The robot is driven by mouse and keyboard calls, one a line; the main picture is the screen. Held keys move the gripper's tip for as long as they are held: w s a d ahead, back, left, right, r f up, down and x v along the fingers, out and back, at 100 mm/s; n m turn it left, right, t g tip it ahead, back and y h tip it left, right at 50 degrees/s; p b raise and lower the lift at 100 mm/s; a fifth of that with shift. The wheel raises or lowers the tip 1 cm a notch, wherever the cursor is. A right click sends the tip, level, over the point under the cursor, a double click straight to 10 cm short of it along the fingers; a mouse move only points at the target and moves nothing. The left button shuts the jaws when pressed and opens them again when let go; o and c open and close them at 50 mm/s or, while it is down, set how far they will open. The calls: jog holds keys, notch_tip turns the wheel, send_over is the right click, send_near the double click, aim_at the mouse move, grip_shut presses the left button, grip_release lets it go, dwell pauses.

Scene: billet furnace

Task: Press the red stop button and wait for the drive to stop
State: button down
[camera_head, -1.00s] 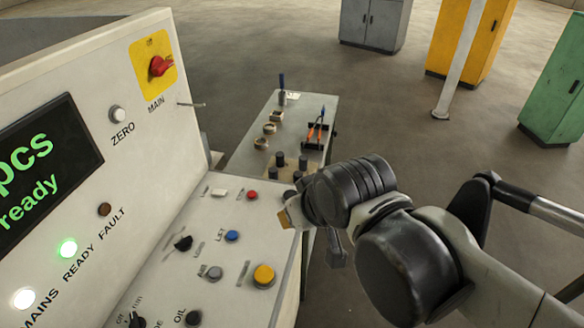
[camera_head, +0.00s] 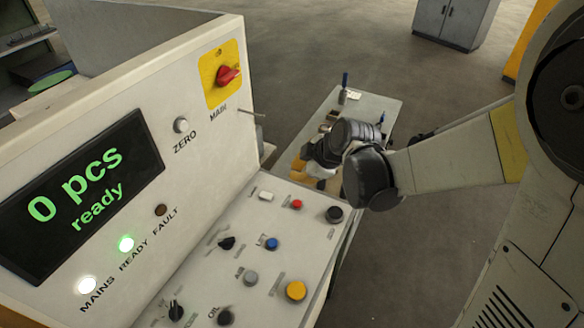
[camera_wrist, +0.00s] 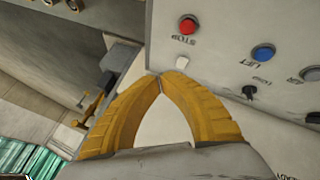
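The red stop button (camera_head: 297,204) sits on the sloped control desk. It also shows in the wrist view (camera_wrist: 188,25), with the word STOP beside it. My gripper (camera_head: 298,170) is beyond the desk's far edge in the head view, apart from the red button. In the wrist view its yellow fingers (camera_wrist: 160,75) meet at the tips with nothing between them. The display (camera_head: 80,190) reads "0 pcs ready". The green READY lamp (camera_head: 126,244) and the white MAINS lamp (camera_head: 87,285) are lit; the FAULT lamp (camera_head: 161,210) is dark. The drive itself is not identifiable.
Near the red button are a white button (camera_head: 266,196), a black knob (camera_head: 334,214), a blue button (camera_head: 271,243) and a yellow button (camera_head: 296,291). The red MAIN switch (camera_head: 228,76) is on the upright panel. A small side table (camera_head: 375,100) stands behind the desk.

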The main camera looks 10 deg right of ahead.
aim_at(295, 200)
jog(key=shift+w+a+f, duration=0.1)
jog(key=shift+a+f, duration=0.05)
jog(key=shift+f, duration=0.1)
notch_tip(295, 200, down, 9)
jog(key=b, duration=0.7)
jog(key=shift+r, duration=0.2)
jog(key=shift+f, duration=0.15)
dwell(1.1)
jog(key=shift+f+b, duration=0.25)
jog(key=shift+b, duration=0.3)
jog(key=shift+f+b, duration=0.4)
jog(key=shift+f, duration=0.05)
dwell(0.4)
jog(key=shift+r, duration=0.15)
jog(key=shift+r+p, duration=0.65)
jog(key=shift+r, duration=0.1)
